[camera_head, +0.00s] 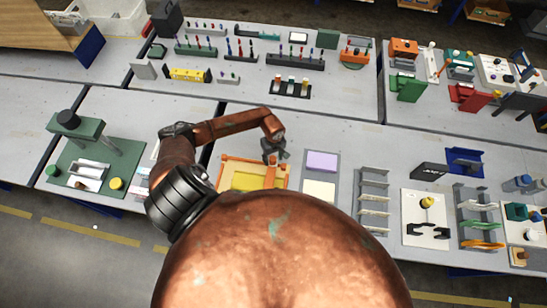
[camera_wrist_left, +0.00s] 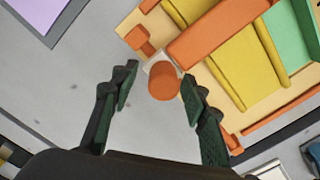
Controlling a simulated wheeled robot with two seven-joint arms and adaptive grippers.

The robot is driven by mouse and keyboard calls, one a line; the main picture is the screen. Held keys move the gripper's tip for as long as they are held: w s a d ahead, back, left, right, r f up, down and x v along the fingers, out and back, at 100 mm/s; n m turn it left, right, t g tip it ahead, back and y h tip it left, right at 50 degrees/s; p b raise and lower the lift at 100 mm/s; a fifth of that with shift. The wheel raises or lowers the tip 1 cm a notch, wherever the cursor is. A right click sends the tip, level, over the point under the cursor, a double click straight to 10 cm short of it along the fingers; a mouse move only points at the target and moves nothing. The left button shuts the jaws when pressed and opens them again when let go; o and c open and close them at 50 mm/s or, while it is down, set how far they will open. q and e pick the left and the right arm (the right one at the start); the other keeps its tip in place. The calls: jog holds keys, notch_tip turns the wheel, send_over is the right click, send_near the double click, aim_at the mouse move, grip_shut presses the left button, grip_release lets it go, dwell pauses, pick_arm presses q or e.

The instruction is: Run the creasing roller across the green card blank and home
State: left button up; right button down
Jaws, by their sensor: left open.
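The plotter-like unit with an orange frame (camera_head: 228,163) and yellow bed (camera_head: 245,182) lies on the near table; my own body hides its near part. In the left wrist view, an orange bar (camera_wrist_left: 222,32), which looks like the creasing roller, crosses above the yellow bed (camera_wrist_left: 226,72). A mint-green sheet (camera_wrist_left: 298,32), likely the green card blank, shows at the upper right, partly cut off. An orange round knob (camera_wrist_left: 165,86) stands at the near end of the bar. My left gripper (camera_head: 275,153) is open, its fingers (camera_wrist_left: 160,76) on either side of the knob with gaps.
A purple pad (camera_head: 321,161) and a cream pad (camera_head: 319,190) lie right of the unit. A grey rack (camera_head: 374,199) stands further right. A green press-like station (camera_head: 90,150) stands at left. Bare table shows left of the knob in the wrist view.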

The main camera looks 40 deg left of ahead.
pick_arm(q)
jog(key=shift+s, duration=0.35)
jog(key=shift+w+f, duration=0.1)
jog(key=shift+w, duration=0.15)
jog(key=shift+c, duration=1.4)
jog(key=shift+s, duration=0.15)
jog(key=c, duration=0.8)
grip_shut()
pick_arm(e)
jog(key=shift+w+a, duration=0.15)
jog(key=shift+w, duration=0.05)
